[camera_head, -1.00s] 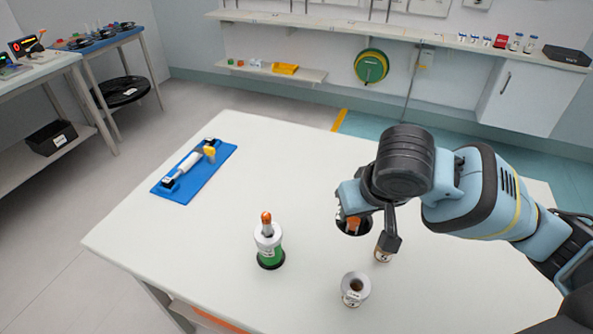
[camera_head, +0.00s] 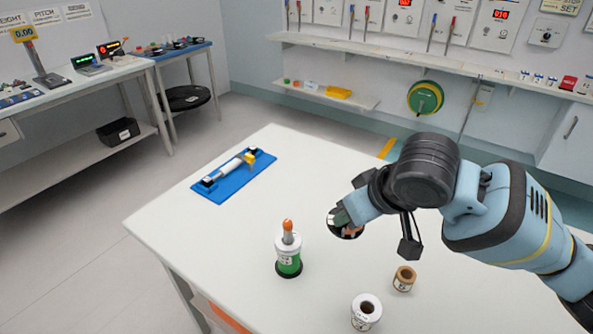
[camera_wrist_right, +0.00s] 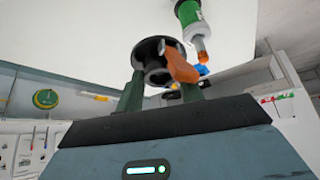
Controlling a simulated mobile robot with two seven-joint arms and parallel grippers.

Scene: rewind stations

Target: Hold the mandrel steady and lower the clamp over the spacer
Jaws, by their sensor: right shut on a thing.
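The mandrel (camera_head: 288,226) stands upright on the white table with an orange tip. It carries a green roll (camera_head: 289,265) with a white ring, seemingly the spacer (camera_head: 288,246), above it, over a black base. My right gripper (camera_head: 343,222) is shut on the clamp (camera_head: 345,232), a black round piece with an orange lever. The clamp is to the right of the mandrel and apart from it. In the right wrist view the clamp (camera_wrist_right: 152,52) sits between both fingers, its orange lever near the mandrel's tip (camera_wrist_right: 203,57). My left gripper is out of view.
A white roll (camera_head: 366,311) and a brown roll (camera_head: 404,278) stand at the table's front right. A blue board (camera_head: 233,177) with a white roller lies at the back left. The table between it and the mandrel is clear.

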